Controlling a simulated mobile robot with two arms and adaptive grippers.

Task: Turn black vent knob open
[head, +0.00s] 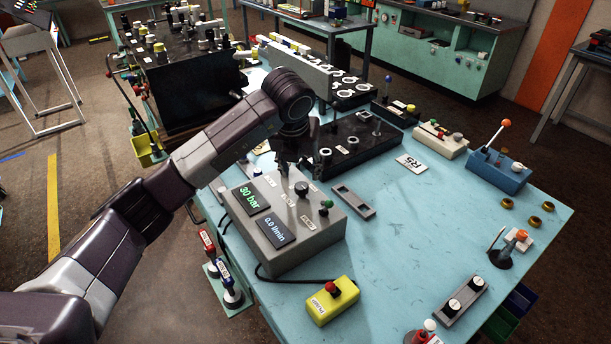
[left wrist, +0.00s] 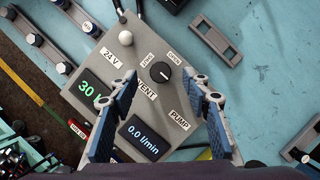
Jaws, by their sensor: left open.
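The black vent knob (head: 301,188) is a round knob with a white mark, on the top of a grey control box (head: 290,250). In the left wrist view the knob (left wrist: 160,72) sits beside a VENT label and below an OPEN label and a second small label. My left gripper (head: 293,165) is over the far part of the box, near the knob. In the left wrist view its two fingers (left wrist: 160,88) are spread wide, with the knob between and just beyond the tips. The knob appears free of both fingers. My right gripper is not in view.
The box carries displays reading 30 bar (head: 251,199) and 0.0 l/min (head: 276,231). A white ball-topped switch (left wrist: 125,38) stands near the 24 V label. A yellow box with a red button (head: 333,300) is in front. A black block (head: 360,143) stands behind.

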